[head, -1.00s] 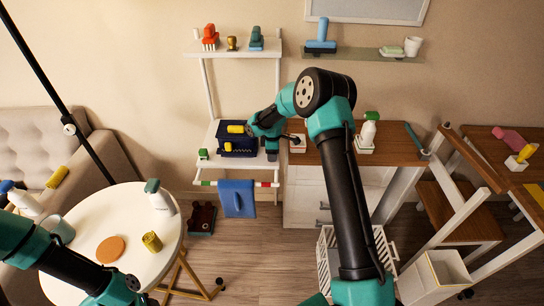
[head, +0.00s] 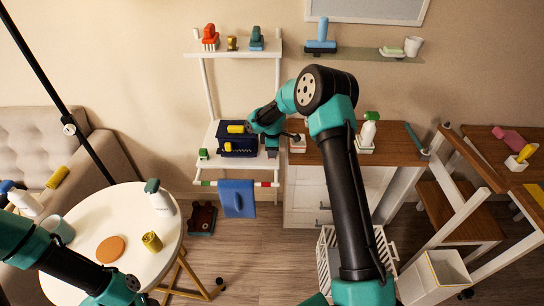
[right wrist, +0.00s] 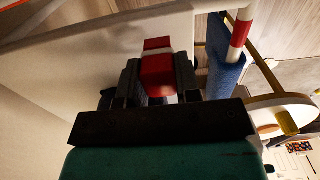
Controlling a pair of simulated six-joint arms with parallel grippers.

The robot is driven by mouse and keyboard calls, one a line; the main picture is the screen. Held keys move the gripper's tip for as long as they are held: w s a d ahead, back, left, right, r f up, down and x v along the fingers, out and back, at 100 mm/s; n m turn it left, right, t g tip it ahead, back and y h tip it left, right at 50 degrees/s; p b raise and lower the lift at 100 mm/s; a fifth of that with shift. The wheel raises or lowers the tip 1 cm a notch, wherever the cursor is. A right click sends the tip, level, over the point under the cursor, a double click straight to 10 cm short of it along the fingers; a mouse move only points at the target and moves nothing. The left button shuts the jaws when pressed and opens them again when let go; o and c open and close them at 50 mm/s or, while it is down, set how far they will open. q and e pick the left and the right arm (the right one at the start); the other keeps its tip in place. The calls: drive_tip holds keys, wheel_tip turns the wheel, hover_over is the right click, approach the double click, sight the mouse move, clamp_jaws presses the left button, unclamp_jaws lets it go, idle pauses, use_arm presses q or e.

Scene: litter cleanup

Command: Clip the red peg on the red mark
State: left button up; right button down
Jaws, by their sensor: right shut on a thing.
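My right gripper (head: 271,146) is at the right end of the lower white shelf, beside the dark blue basket. In the right wrist view, the red peg (right wrist: 158,72) sits between its dark fingers (right wrist: 160,85), with a white part above its red part. The striped rail (head: 265,184) runs along the shelf's front. A red mark (right wrist: 240,33) on the rail shows in the right wrist view, beside the hanging blue cloth and apart from the peg. My left arm shows at lower left in the head view, but its gripper is out of frame.
The dark blue basket (head: 240,145) holds yellow things on the lower shelf (head: 203,168). A blue cloth (head: 238,198) hangs from the rail. A wooden-topped cabinet (head: 310,155) stands to the right. A round white table (head: 135,230) is at the left front.

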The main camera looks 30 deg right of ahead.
drive_tip(key=shift+r, duration=1.8)
drive_tip(key=shift+s, duration=0.1)
drive_tip(key=n, duration=0.1)
drive_tip(key=s+a+n, duration=0.1)
drive_tip(key=n, duration=0.1)
drive_tip(key=s+a+f+n, duration=0.1)
drive_tip(key=shift+s+n, duration=0.1)
drive_tip(key=shift+n, duration=0.3)
drive_tip(key=s+a+f+n, duration=0.1)
drive_tip(key=s+n, duration=0.1)
drive_tip(key=n, duration=0.2)
drive_tip(key=s+a+n, duration=0.2)
drive_tip(key=n, duration=0.3)
drive_tip(key=s+a+f+n, duration=0.1)
drive_tip(key=s+a+n, duration=0.1)
drive_tip(key=n, duration=0.2)
drive_tip(key=shift+s+a+f, duration=0.2)
drive_tip(key=shift+f, duration=0.1)
drive_tip(key=shift+w+f, duration=0.1)
drive_tip(key=shift+f, duration=1.35)
drive_tip(key=shift+f, duration=1.3)
